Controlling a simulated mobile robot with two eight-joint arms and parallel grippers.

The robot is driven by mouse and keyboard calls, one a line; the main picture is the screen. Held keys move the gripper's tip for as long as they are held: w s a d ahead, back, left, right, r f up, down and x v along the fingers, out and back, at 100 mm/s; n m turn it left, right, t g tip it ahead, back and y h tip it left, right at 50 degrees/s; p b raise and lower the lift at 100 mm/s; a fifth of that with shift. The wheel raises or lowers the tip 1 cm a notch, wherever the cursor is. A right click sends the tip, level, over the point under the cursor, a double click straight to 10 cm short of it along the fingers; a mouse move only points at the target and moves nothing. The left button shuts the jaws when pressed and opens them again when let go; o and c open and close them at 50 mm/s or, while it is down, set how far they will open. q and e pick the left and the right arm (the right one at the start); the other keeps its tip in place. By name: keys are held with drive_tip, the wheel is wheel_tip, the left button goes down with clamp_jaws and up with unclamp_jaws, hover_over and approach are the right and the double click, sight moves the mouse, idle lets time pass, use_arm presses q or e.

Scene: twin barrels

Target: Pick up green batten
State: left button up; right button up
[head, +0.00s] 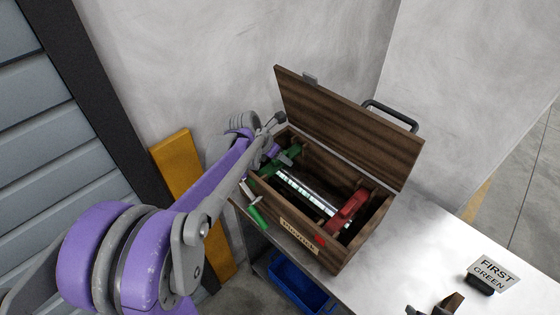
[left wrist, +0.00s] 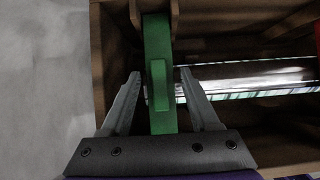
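The green batten (head: 287,155) sits across the left end of an open wooden chest (head: 335,262). In the left wrist view the green batten (left wrist: 158,40) runs lengthwise, with a raised green grip block in its middle. My left gripper (left wrist: 160,75) is open, with one finger on each side of that block; both fingers look apart from it. In the head view my left gripper (head: 284,155) is at the chest's left end and partly hides the batten.
A shiny cylinder (head: 312,192) lies in the chest between the green batten and a red batten (head: 347,210). The raised lid (head: 350,130) stands behind. A "FIRST GREEN" sign (head: 494,272) stands on the white table (head: 420,240). A blue bin (head: 297,287) is below.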

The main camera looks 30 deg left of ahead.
use_arm(q)
clamp_jaws()
drive_tip(key=shift+r, duration=0.1)
